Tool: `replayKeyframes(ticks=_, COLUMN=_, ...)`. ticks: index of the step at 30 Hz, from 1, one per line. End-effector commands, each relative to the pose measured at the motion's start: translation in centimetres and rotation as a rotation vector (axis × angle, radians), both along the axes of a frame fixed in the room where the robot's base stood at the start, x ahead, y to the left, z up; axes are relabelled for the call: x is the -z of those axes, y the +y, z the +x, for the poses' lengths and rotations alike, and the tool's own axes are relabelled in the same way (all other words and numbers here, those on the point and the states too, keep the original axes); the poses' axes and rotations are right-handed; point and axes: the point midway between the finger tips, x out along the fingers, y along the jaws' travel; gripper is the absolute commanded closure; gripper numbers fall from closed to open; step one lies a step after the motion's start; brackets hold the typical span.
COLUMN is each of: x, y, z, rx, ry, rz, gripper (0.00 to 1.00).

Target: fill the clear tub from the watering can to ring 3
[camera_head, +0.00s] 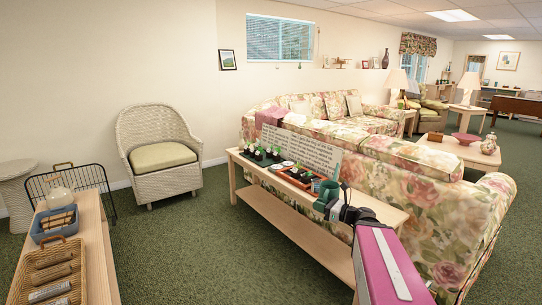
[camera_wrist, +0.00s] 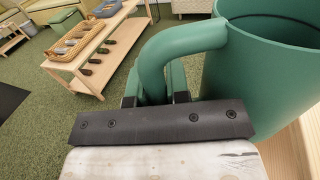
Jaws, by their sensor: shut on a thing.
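The green watering can (camera_head: 327,193) is at the near right part of the long wooden table behind the sofa. In the wrist view the can (camera_wrist: 245,85) fills the right side, with its open top at the upper right and its handle (camera_wrist: 165,62) curving to the left. My gripper (camera_head: 342,209) is shut on the handle; its fingers also show in the wrist view (camera_wrist: 157,97). The spout is not clearly visible, and I cannot tell how much water is inside. I cannot make out the clear tub or its rings in either view.
The long table (camera_head: 374,208) also bears a dark tray of small plants (camera_head: 262,154), a reddish tray (camera_head: 297,175) and a sign (camera_head: 302,151). The floral sofa (camera_head: 420,185) stands close behind it. A low table with baskets (camera_head: 95,245) is at the left. Carpet between the tables is clear.

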Motion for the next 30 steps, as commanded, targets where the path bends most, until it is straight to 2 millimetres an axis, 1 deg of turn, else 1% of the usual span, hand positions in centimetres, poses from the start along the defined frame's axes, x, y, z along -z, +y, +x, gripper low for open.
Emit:
replayKeyframes(ticks=1, x=-0.2, y=-0.1, z=-0.5, rx=0.0, ry=-0.001, rz=0.0, gripper=1.0)
replayKeyframes(ticks=4, x=-0.2, y=-0.1, z=-0.7, rx=-0.001, ry=-0.001, rz=-0.001, gripper=1.0)
replayKeyframes(ticks=5, x=-0.2, y=-0.1, z=-0.5, rx=-0.001, ry=0.0, rz=0.0, gripper=1.0)
replayKeyframes(ticks=8, x=0.5, y=0.0, z=1.0, rx=-0.002, ry=0.0, rz=0.001, gripper=1.0)
replayKeyframes(ticks=11, x=2.0, y=0.3, z=4.0, rx=-0.004, ry=-0.001, rz=0.004, gripper=1.0)
replayKeyframes(ticks=14, x=4.2, y=1.0, z=8.1, rx=-0.004, ry=0.0, rz=0.005, gripper=1.0)
replayKeyframes(ticks=15, x=5.2, y=1.4, z=9.7, rx=-0.005, ry=-0.001, rz=0.005, gripper=1.0)
replayKeyframes(ticks=18, x=7.7, y=2.4, z=13.6, rx=-0.004, ry=0.0, rz=0.007, gripper=1.0)
replayKeyframes(ticks=21, x=9.8, y=3.6, z=16.8, rx=-0.004, ry=0.0, rz=0.006, gripper=1.0)
replayKeyframes(ticks=25, x=12.1, y=4.8, z=19.8, rx=-0.002, ry=0.001, rz=0.006, gripper=1.0)
replayKeyframes(ticks=27, x=12.9, y=5.3, z=20.8, rx=-0.002, ry=0.001, rz=0.004, gripper=1.0)
replayKeyframes(ticks=30, x=13.5, y=5.7, z=21.5, rx=-0.001, ry=0.001, rz=0.003, gripper=1.0)
